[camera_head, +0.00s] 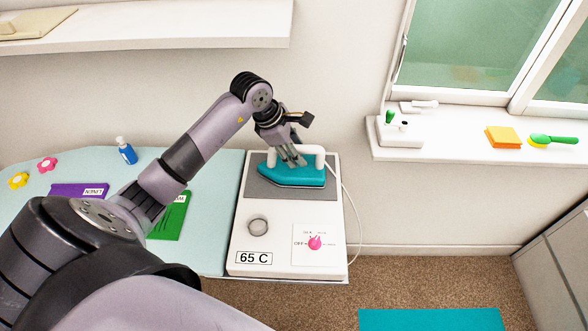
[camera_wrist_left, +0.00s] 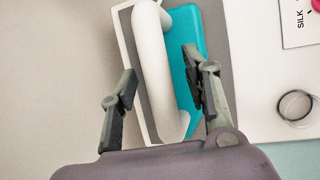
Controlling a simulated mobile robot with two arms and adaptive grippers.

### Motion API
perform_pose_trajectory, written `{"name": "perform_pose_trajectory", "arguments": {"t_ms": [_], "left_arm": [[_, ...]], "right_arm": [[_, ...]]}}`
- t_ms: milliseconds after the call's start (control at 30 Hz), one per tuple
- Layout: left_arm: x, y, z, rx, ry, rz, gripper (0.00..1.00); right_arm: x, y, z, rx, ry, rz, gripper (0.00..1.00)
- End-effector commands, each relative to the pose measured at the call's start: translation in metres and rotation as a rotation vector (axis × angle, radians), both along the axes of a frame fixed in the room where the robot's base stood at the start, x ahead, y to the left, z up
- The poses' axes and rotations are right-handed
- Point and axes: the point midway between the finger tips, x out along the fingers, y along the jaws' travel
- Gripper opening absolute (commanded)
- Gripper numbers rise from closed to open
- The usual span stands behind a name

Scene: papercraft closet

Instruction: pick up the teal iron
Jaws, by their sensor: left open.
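The teal iron (camera_head: 290,176) stands on the grey pad of a white control base in the head view. It has a white handle (camera_head: 319,156) on top. My left gripper (camera_head: 296,162) is over the iron at its handle. In the left wrist view the white handle (camera_wrist_left: 163,70) lies between the two open fingers of my left gripper (camera_wrist_left: 158,95), with a gap on each side. The teal body (camera_wrist_left: 187,22) shows behind the right finger. My right gripper is not in view.
The white base (camera_head: 285,225) has a "65 C" label, a ring and a pink knob (camera_head: 314,243). A cord runs down its right side. The pale board (camera_head: 215,215) holds purple and green cards and a blue bottle (camera_head: 127,152). A window sill (camera_head: 455,140) is at right.

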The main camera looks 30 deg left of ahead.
Motion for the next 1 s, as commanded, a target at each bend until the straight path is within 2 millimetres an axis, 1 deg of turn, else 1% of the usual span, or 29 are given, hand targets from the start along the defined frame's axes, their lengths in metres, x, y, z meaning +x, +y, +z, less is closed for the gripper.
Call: {"name": "perform_pose_trajectory", "arguments": {"t_ms": [300, 633, 1000], "left_arm": [[0.0000, 0.0000, -0.0037, 0.001, 0.000, -0.001, 0.44], [0.0000, -0.0002, -0.0034, 0.000, 0.000, -0.001, 0.44], [0.0000, -0.0001, -0.0034, 0.000, 0.000, 0.000, 0.20]], "right_arm": [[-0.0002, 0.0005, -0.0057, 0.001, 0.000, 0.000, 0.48], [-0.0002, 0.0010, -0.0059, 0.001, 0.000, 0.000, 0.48], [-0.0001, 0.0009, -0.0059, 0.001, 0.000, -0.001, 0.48]]}}
